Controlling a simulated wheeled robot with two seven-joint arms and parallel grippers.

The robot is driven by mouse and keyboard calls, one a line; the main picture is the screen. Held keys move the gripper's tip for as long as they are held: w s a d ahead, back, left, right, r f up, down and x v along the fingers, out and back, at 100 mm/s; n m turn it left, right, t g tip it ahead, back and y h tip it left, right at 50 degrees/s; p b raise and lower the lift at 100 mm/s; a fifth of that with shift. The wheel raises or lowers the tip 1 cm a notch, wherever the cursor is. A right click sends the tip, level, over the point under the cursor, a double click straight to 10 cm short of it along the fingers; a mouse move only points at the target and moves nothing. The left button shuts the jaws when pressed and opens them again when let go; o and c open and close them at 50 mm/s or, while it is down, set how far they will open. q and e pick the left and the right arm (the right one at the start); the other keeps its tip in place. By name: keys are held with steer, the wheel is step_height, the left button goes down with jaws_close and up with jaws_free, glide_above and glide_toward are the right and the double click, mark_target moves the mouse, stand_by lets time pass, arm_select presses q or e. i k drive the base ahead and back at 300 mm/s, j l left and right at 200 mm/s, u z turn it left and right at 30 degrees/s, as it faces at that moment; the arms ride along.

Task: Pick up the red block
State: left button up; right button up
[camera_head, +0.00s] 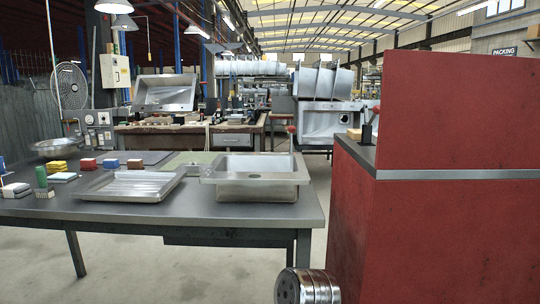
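A small red block (88,164) lies on the left part of the grey table (225,221), beside a small blue block (111,164). A second small reddish block (134,163) lies just right of the blue one. They are small in the picture, so fine detail is unclear. Neither of my grippers can be made out in the head view, and no gripper is seen touching the blocks.
A shallow metal tray (118,193) and a steel sink basin (256,190) stand at the table's front. Yellow cloths (58,167), a green cylinder (41,177) and a metal bowl (57,147) are at left. A red cabinet (430,235) blocks the right.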

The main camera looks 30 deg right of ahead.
mark_target(86, 164)
steer(key=z, duration=0.55)
steer(key=j+z, duration=0.7)
steer(key=j, duration=0.15)
steer(key=k+j+z, duration=0.1)
steer(key=j+z, duration=0.25)
